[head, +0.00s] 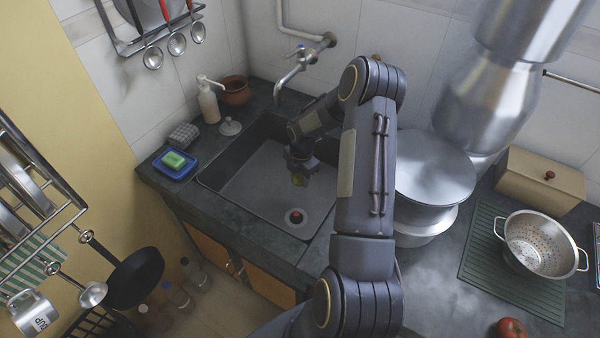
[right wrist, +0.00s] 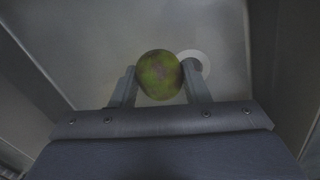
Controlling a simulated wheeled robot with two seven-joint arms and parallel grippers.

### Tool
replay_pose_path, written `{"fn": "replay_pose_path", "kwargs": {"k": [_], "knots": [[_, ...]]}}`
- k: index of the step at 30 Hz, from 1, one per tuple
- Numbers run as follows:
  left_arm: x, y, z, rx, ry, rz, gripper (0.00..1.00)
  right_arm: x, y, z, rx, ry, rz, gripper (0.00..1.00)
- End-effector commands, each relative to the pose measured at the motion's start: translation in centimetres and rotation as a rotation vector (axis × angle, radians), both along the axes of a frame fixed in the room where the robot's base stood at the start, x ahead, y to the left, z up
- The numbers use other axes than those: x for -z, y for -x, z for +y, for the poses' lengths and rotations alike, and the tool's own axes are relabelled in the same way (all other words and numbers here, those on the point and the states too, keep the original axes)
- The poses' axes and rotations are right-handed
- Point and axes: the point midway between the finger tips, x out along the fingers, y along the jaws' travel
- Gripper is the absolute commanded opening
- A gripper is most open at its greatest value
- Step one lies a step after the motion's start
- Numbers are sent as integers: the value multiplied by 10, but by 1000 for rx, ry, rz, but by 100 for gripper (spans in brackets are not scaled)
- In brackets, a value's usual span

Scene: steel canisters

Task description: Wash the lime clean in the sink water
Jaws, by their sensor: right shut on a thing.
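My right gripper (head: 299,172) reaches down into the grey sink basin (head: 250,200), under the tap. It is shut on the lime (right wrist: 159,75), which sits between the two fingertips. The lime is dull green with brownish patches in the right wrist view. In the head view the lime (head: 298,180) is small and partly hidden by the gripper. I cannot tell from the frames how high any water stands in the basin or whether the lime touches it. The wall tap (head: 292,72) is behind the basin. My left gripper is not in view.
A blue tray with a green sponge (head: 174,160) is left of the sink, near a soap bottle (head: 208,100). A large lidded pot (head: 432,170) stands right of my arm. A colander (head: 540,243) is on the right counter.

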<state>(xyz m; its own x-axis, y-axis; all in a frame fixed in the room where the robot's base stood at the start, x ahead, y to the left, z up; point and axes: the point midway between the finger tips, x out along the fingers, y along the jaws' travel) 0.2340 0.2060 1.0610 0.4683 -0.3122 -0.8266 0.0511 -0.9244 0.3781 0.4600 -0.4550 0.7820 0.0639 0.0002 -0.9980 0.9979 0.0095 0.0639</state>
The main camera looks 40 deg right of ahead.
Motion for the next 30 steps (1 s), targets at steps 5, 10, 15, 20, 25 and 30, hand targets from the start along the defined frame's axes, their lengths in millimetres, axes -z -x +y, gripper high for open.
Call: {"fn": "replay_pose_path", "kwargs": {"k": [5, 10, 15, 20, 25, 30], "knots": [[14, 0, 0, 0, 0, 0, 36, 21, 0, 0, 0, 0, -1, 19], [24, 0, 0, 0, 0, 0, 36, 39, 0, 0, 0, 0, 1, 19], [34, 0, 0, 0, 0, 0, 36, 55, 0, 0, 0, 1, 0, 19], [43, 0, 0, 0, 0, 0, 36, 71, 0, 0, 0, 0, 0, 19], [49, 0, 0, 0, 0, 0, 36, 82, 0, 0, 0, 1, 0, 19], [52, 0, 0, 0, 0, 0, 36, 87, 0, 0, 0, 1, -1, 19]]}}
